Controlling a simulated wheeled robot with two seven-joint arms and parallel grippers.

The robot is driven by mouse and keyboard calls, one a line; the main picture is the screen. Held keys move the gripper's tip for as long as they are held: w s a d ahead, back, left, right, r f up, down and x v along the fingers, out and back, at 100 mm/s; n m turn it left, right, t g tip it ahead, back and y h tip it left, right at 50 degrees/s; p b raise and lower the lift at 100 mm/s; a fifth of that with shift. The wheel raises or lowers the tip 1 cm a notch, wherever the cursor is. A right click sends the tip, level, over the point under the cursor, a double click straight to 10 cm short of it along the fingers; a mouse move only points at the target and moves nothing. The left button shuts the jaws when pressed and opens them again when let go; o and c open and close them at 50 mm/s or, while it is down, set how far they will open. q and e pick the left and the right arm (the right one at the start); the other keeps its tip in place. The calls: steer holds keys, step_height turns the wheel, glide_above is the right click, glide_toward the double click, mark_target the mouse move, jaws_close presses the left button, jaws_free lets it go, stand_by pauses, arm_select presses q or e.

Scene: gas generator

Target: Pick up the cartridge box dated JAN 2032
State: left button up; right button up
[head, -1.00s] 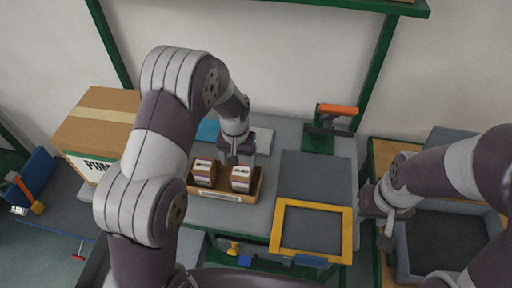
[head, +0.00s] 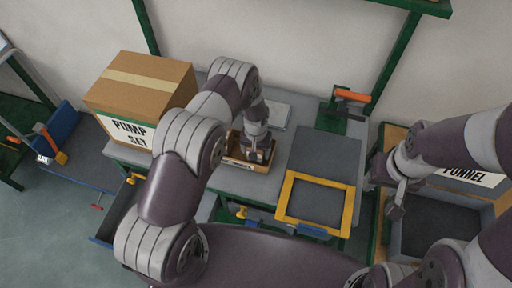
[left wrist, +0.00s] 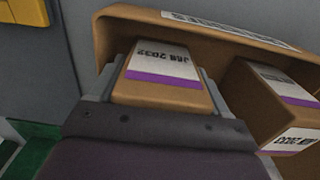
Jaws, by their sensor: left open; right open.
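The cartridge box dated JAN 2032 (left wrist: 160,68) is small and brown, with a white label and purple stripe. It sits in a shallow brown tray (left wrist: 120,14). My left gripper (head: 258,152) reaches down into the tray (head: 238,164). In the left wrist view its open fingers (left wrist: 160,82) stand on either side of this box; whether they touch it I cannot tell. A second box (left wrist: 285,105) with a similar label stands to the right in that view; its date is only partly legible. My right gripper (head: 393,196) is open and empty, right of the table.
A yellow-framed panel (head: 285,204) lies right of the tray on the grey table. A PUMP SET carton (head: 140,95) stands at the left. An orange-handled green device (head: 345,103) stands at the back. A grey bin (head: 445,235) is at the right.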

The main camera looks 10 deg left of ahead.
arm_select(q)
steer(key=shift+w+d, duration=0.1)
steer(key=c, duration=0.8)
